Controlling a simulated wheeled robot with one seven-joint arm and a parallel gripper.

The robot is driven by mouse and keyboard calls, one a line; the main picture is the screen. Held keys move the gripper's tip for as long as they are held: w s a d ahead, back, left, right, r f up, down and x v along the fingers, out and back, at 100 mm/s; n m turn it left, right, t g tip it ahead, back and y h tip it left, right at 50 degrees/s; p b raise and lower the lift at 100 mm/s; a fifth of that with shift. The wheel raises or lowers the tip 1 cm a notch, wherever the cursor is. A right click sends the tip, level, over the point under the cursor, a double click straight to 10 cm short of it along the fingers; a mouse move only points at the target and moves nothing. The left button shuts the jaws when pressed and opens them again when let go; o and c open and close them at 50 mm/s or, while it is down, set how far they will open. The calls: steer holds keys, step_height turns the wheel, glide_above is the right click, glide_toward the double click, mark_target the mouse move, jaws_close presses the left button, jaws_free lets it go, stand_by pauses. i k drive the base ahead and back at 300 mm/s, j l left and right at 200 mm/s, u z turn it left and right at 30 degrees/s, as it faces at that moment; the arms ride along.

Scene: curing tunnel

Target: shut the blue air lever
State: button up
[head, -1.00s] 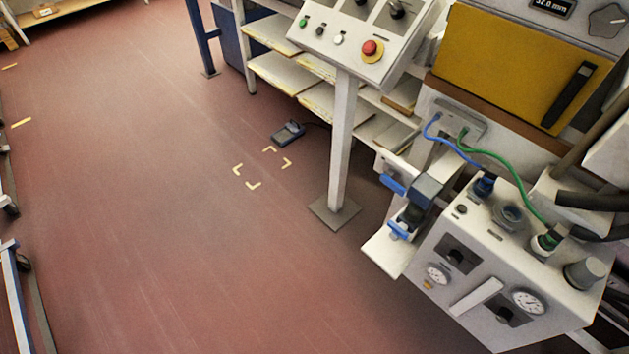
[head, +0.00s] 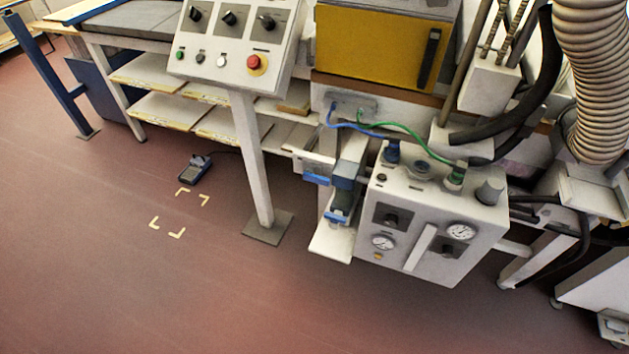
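A light grey air box (head: 440,235) with two gauges hangs at right centre in the head view. On its top, a blue fitting (head: 392,152) takes a blue hose (head: 350,127), and a green fitting (head: 456,176) takes a green hose (head: 410,138). Left of the box is a bracket with blue parts: an upper blue piece (head: 316,180) and a lower blue piece (head: 337,216). I cannot tell which blue part is the air lever or how it is set. My gripper is not in view.
A control post (head: 250,160) with a red button stands left of the box, on a floor plate (head: 268,224). A foot pedal (head: 196,167) lies near yellow floor marks (head: 180,212). A ribbed duct (head: 597,80) hangs at right. The floor at lower left is clear.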

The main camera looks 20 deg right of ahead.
mark_target(308, 175)
steer(key=i+u, duration=0.75)
steer(key=u, duration=0.2)
